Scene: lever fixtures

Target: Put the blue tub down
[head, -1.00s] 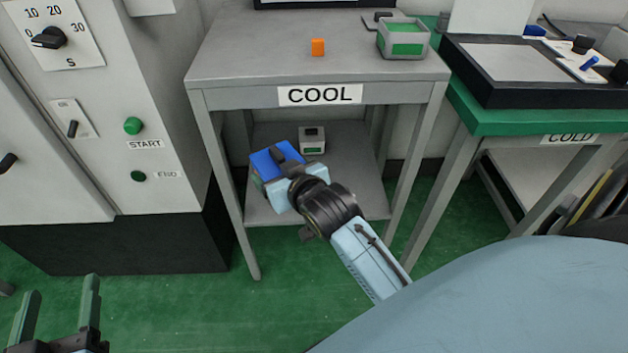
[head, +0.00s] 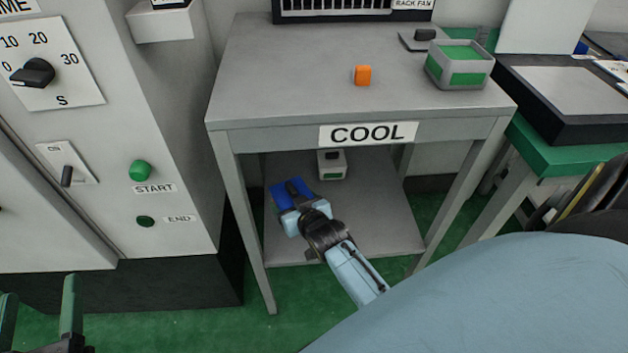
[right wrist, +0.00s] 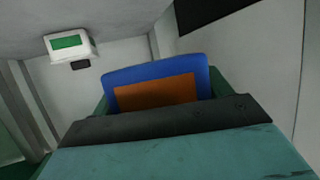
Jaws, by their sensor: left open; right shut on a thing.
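I cannot tell whether the tub touches the shelf. In the right wrist view the blue tub (right wrist: 155,72) shows an orange patch on its face, beyond the dark gripper edge. My left gripper (head: 38,312) is open and empty at the lower left, partly cut off by the picture edge.
On the tabletop are an orange block (head: 362,76) and a grey-green tub (head: 458,66). Table legs flank the shelf. The control cabinet (head: 120,200) stands at the left. The shelf's right side is clear.

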